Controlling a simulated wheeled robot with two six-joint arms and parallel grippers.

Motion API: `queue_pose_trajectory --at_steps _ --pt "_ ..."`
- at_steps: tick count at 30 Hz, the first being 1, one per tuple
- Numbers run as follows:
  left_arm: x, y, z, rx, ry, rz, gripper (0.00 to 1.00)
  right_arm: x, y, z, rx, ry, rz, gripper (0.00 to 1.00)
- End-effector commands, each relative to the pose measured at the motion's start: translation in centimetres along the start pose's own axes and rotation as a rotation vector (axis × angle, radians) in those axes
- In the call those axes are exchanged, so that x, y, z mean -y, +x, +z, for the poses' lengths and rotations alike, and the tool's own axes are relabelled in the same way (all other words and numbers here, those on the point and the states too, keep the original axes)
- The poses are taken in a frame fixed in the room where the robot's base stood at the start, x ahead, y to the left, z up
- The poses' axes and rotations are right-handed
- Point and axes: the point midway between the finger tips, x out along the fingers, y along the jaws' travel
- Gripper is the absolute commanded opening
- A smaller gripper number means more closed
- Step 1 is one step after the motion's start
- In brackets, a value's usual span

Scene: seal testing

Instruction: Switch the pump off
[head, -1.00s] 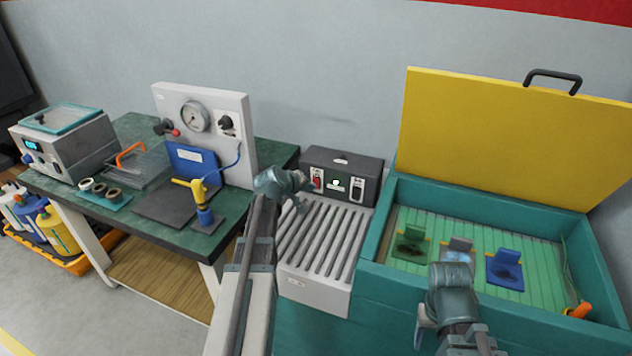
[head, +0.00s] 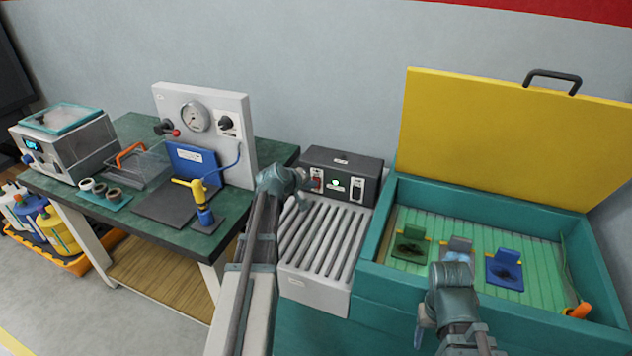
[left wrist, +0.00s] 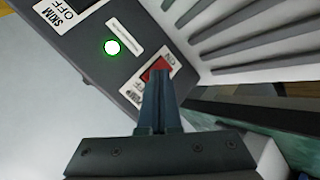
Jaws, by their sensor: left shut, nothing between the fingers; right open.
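The pump switch is a red rocker (left wrist: 157,68) with ON and OFF lettering on its plate, on a dark control box (head: 368,168). In the head view the switch (head: 317,176) is partly behind my left gripper. My left gripper (head: 308,186) is shut and empty, its fingertips at the switch; in the left wrist view the closed fingers (left wrist: 160,84) cover its lower, OFF-side part. I cannot tell whether they touch it or which way it is tipped. A green lamp (left wrist: 112,47) is lit beside it. My right gripper (head: 452,285) is over the tank's front edge, its fingertips unclear.
A second switch (head: 357,188), labelled SKIM, is on the box's right. A pale slatted rack (head: 318,292) stands below the box. The teal tank (head: 372,272) with a raised yellow lid (head: 490,140) is at right. A bench (head: 130,128) with a gauge panel (head: 238,120) is at left.

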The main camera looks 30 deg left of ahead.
Motion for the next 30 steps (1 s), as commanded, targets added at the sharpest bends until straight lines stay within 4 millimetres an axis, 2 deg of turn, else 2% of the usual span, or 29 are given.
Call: queue_pose_trajectory --at_steps 15,30 --pt "-0.1 0.2 -0.1 0.000 0.000 0.000 0.00 0.0 0.0 0.0 0.000 0.000 0.000 0.62" --pt "0.6 -0.9 0.6 0.000 0.001 0.000 0.00 0.0 0.2 0.0 0.000 0.000 0.000 0.62"
